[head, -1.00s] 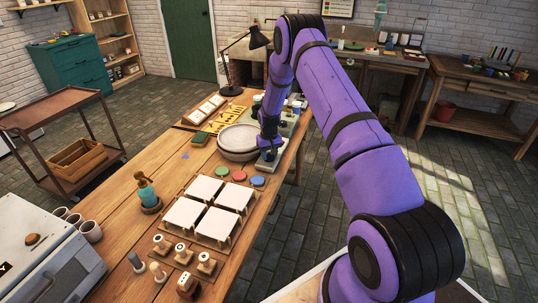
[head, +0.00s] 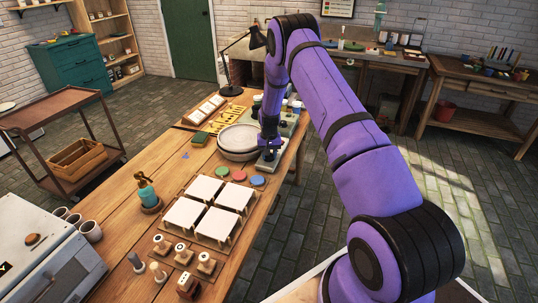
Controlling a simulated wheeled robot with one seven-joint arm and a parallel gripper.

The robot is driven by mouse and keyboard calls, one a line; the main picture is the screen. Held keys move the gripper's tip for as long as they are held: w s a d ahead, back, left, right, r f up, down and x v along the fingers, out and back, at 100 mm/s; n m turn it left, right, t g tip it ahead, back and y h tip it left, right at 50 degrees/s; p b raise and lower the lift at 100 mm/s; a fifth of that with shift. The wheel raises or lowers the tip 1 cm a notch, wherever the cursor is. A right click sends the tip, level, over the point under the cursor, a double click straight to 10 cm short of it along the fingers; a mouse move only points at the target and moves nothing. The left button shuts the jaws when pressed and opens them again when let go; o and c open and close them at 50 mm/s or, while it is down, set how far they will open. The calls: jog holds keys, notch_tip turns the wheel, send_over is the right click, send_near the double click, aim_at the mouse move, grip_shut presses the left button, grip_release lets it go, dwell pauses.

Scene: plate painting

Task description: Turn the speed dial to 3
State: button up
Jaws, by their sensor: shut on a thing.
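A round grey wheel (head: 238,140) with a raised rim sits on the wooden table. A pale metal control base (head: 266,165) lies along its right side. My gripper (head: 269,152) points straight down onto the near end of this base, shut on the speed dial. The dial is hidden by the gripper, and its numbers and setting cannot be read from here.
Green, red and blue discs (head: 239,176) lie just in front of the wheel. A black lamp (head: 258,38) stands behind.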

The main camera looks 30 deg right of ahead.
jog(key=o, duration=0.9)
jog(key=shift+r, duration=0.1)
notch_tip(320, 180, up, 11)
jog(key=shift+f, duration=0.2)
